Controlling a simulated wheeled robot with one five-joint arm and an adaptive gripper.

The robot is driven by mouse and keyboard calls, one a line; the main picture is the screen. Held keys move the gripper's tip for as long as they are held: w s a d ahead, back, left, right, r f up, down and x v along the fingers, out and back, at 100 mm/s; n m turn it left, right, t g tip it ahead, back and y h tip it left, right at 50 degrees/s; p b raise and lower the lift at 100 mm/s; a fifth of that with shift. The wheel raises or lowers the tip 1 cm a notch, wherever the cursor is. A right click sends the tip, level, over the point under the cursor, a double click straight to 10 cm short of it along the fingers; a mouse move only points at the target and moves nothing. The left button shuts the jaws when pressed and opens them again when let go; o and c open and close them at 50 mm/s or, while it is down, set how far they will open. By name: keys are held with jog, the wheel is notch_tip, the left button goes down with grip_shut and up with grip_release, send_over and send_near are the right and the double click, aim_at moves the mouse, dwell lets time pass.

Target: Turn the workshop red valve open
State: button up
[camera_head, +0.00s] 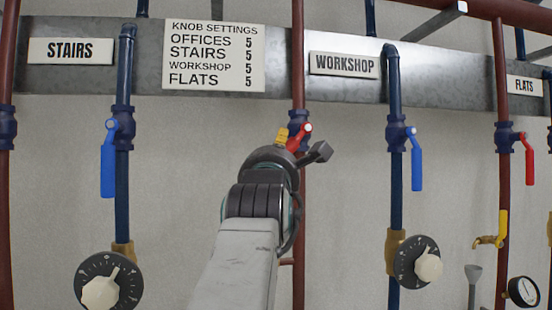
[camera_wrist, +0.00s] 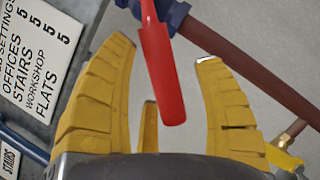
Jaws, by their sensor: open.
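The red valve handle (camera_head: 297,139) sits on a blue valve body on the red pipe left of the WORKSHOP sign (camera_head: 344,64). In the head view the handle slants down-left from its pivot, its lower end hidden behind my arm. In the wrist view the red handle (camera_wrist: 163,75) reaches down between the yellow fingers of my gripper (camera_wrist: 164,52). The fingers are spread, with visible gaps on both sides of the handle. A third, shorter finger shows below the handle. In the head view only a yellow bit of my gripper (camera_head: 282,136) shows.
Blue-handled valves hang left (camera_head: 108,158) and right (camera_head: 416,156) on blue pipes. Dials (camera_head: 108,282) sit low on these pipes. Another red handle (camera_head: 529,158) and a yellow handle (camera_head: 503,228) are at far right. A knob settings sign (camera_head: 213,55) is above.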

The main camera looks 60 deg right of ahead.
jog(key=shift+a, duration=0.1)
jog(key=v, duration=0.7)
dwell(0.4)
jog(key=shift+o, duration=0.2)
jog(key=shift+s+a, duration=0.1)
jog(key=shift+a, duration=0.05)
